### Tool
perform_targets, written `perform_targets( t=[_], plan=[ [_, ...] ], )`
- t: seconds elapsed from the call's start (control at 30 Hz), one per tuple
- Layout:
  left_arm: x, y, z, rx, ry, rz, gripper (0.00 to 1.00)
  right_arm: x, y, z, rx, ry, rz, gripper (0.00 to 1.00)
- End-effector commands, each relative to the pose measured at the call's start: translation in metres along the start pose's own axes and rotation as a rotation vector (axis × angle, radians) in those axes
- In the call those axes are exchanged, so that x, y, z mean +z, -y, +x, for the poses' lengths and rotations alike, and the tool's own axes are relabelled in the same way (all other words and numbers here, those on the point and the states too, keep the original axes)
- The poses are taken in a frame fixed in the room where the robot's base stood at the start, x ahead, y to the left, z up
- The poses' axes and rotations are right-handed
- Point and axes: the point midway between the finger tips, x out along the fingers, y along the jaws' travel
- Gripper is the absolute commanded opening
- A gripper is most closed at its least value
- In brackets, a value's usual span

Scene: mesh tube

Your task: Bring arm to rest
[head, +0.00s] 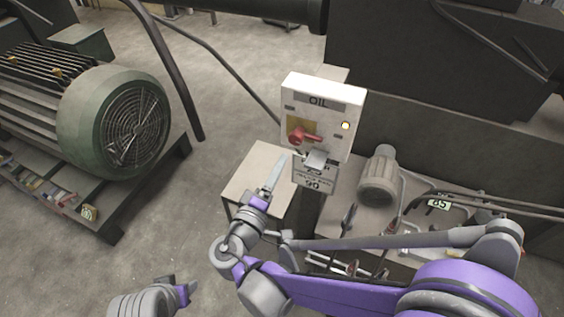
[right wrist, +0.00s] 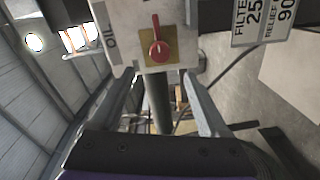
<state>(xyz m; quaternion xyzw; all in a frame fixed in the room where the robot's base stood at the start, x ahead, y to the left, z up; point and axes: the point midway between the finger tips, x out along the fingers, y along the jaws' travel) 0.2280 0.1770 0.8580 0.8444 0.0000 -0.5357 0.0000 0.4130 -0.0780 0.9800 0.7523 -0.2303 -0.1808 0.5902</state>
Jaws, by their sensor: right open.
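My right gripper (head: 280,162) is just left of and below the panel in the head view. In the right wrist view the gripper (right wrist: 158,85) is open and empty, its fingers apart from the switch.
A green motor (head: 110,120) sits on a pallet at left. A pale cabinet (head: 255,175) stands below the panel. A label plate (head: 315,177) hangs under it. A grey cylinder (head: 378,180) and pipes are at right. Bare floor (head: 200,215) lies between motor and cabinet.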

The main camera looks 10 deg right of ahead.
Motion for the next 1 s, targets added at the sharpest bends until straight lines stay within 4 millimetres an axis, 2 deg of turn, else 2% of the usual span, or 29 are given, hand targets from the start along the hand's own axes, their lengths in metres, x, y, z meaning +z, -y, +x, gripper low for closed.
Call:
perform_targets(
  t=[0.57, 0.67, 0.77, 0.8, 0.87, 0.9, 1.0],
  plan=[
    [-0.001, 0.000, -0.001, 0.000, 0.000, 0.000, 0.50, 0.005, 0.000, 0.002, -0.016, 0.012, 0.001, 0.79],
    [-0.003, 0.000, -0.005, 0.000, -0.002, 0.000, 0.50, 0.026, 0.000, 0.011, -0.089, 0.064, 0.006, 0.79],
    [-0.008, 0.000, -0.012, 0.000, -0.005, 0.000, 0.50, 0.067, 0.003, 0.022, -0.236, 0.162, 0.033, 0.79],
    [-0.011, 0.000, -0.015, 0.000, -0.006, 0.000, 0.50, 0.086, 0.005, 0.024, -0.309, 0.208, 0.054, 0.79],
    [-0.014, 0.000, -0.021, 0.000, -0.009, 0.000, 0.50, 0.115, 0.009, 0.021, -0.424, 0.275, 0.097, 0.79],
    [-0.017, 0.000, -0.024, 0.000, -0.011, 0.000, 0.50, 0.131, 0.011, 0.017, -0.499, 0.315, 0.135, 0.79],
    [-0.023, 0.000, -0.032, 0.000, -0.015, 0.000, 0.50, 0.165, 0.016, -0.002, -0.677, 0.403, 0.251, 0.79]
  ],
)
